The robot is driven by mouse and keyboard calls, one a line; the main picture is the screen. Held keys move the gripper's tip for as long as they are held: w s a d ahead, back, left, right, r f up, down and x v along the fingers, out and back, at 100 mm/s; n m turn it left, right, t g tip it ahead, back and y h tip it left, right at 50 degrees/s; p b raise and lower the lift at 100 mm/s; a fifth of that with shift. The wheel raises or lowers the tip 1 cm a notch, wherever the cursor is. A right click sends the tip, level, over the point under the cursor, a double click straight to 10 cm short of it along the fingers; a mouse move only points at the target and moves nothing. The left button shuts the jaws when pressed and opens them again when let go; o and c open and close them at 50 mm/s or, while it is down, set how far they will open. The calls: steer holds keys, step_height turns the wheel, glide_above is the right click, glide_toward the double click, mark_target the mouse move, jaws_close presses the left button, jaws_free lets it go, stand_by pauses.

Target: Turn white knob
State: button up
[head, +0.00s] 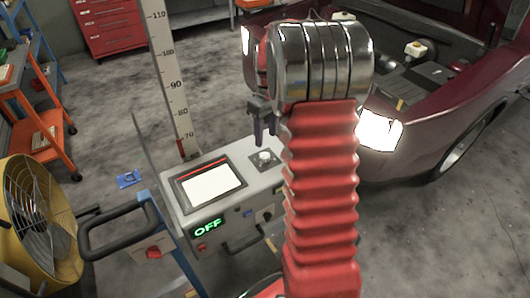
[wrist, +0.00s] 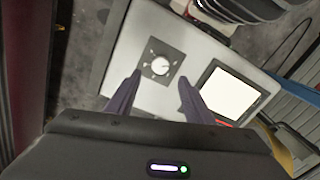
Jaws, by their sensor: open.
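The white knob (head: 264,155) stands on the top panel of a grey control box (head: 205,161), to the right of its screen. In the wrist view the knob (wrist: 160,66) sits on a dark square plate with light marks around it. My gripper (head: 262,135) is open and empty, with its dark fingers above and near the knob in the head view. In the wrist view my gripper (wrist: 158,86) has its two fingers spread, with the knob just beyond the gap between them. The gripper appears apart from the knob. My red arm hides part of the box's right side.
The box has a white screen (head: 211,185) and a green OFF display (head: 208,229). A tall measuring post (head: 176,85) stands behind it. A dark red car (head: 440,110) is at the right. A yellow fan (head: 35,225) and a blue-framed cart handle (head: 120,225) are at the left.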

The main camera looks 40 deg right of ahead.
mark_target(265, 155)
steer(key=f, duration=0.8)
steer(key=shift+a+f, duration=0.2)
steer(key=shift+f, duration=0.05)
steer(key=shift+s, duration=0.1)
steer(key=shift+c, duration=0.6)
steer(key=c, duration=0.9)
